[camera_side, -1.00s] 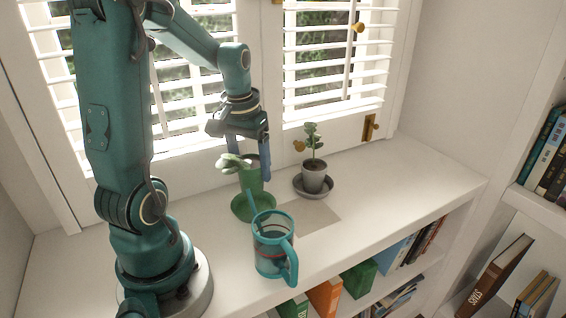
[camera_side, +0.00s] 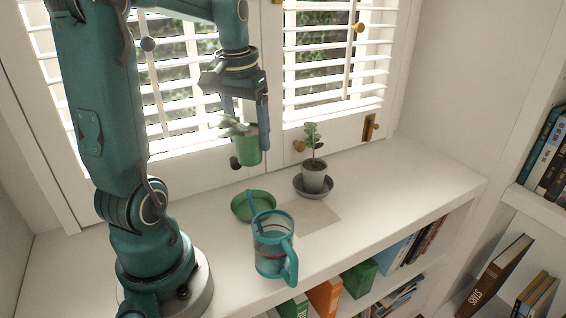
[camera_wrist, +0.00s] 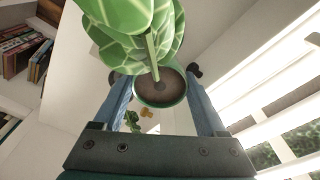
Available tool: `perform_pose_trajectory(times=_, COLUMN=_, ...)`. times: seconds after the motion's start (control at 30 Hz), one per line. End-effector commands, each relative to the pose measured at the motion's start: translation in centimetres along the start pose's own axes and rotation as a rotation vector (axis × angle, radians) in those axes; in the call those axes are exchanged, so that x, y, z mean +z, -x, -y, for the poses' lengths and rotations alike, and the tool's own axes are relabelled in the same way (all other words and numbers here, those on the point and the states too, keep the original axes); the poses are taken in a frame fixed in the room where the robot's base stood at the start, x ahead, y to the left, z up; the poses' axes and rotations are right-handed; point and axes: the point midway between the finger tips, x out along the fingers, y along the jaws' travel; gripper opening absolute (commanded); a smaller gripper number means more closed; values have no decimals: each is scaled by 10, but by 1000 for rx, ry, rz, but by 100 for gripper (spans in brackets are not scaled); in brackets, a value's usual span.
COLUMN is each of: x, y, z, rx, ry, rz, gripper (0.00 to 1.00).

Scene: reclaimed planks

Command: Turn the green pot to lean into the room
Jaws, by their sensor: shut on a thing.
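The green pot (camera_side: 246,148) holds a leafy plant (camera_side: 232,128) that leans to the left in the side view. My gripper (camera_side: 248,130) is shut on the pot and holds it in the air above its green saucer (camera_side: 242,208). The saucer sits empty on the white sill. In the wrist view the pot (camera_wrist: 172,97) is between the two blue fingers (camera_wrist: 160,100), with dark soil showing. Its large pale-veined leaves (camera_wrist: 130,30) spread toward the top left of that view and hide part of the scene.
A teal mug (camera_side: 270,250) stands close in front of the saucer. A grey pot (camera_side: 314,180) with a small plant stands in a grey saucer to the right. Window blinds (camera_side: 335,60) are behind. The sill's right end (camera_side: 420,180) is clear.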

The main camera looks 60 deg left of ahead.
Motion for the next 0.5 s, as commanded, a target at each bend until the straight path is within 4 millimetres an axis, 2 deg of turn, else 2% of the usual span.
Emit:
perform_pose_trajectory(times=0.37, x=-6, y=-2, z=1, rx=-4, ry=32, rz=1, gripper=0)
perform_pose_trajectory(times=0.5, x=-13, y=-29, z=4, rx=-16, ry=140, rz=9, gripper=0)
